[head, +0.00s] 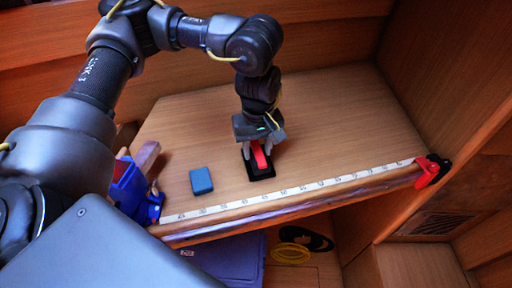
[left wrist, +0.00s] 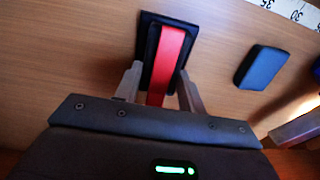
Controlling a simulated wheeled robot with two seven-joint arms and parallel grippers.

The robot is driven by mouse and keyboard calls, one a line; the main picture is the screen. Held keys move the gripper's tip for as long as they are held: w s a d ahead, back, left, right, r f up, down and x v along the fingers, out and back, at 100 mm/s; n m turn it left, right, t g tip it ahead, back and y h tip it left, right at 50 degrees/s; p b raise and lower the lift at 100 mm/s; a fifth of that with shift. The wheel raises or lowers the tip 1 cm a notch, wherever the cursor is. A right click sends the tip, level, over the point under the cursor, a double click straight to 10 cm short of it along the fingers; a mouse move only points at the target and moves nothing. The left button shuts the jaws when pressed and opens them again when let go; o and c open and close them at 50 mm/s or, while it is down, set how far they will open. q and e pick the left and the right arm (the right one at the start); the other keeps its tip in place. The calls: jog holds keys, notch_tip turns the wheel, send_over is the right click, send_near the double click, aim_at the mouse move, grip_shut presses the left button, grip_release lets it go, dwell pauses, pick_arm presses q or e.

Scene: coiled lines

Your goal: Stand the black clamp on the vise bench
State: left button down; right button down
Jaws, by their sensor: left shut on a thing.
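The black clamp (head: 262,174) has a flat black body with a red bar along it. It is at the middle of the vise bench (head: 330,120), its base at or very close to the wooden top; I cannot tell if it bears fully on it. My left gripper (head: 258,146) points down over it, shut on it. In the left wrist view the black body (left wrist: 148,30) extends beyond the fingers, with the red bar between them (left wrist: 162,85). My right gripper is in neither view.
A blue block (head: 201,181) lies left of the clamp. A blue vise (head: 132,194) sits at the bench's left end. A measuring strip (head: 290,191) runs along the front edge, with a red and black clamp (head: 432,170) at its right end. The back right is clear.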

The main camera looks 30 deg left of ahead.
pick_arm(q)
jog(key=shift+f, duration=0.15)
jog(key=shift+f, duration=0.25)
jog(key=c, duration=0.9)
grip_release()
jog(key=shift+o, duration=0.2)
notch_tip(320, 180, up, 12)
jog(key=b, duration=0.1)
jog(key=shift+r, duration=0.25)
jog(key=shift+f, duration=0.1)
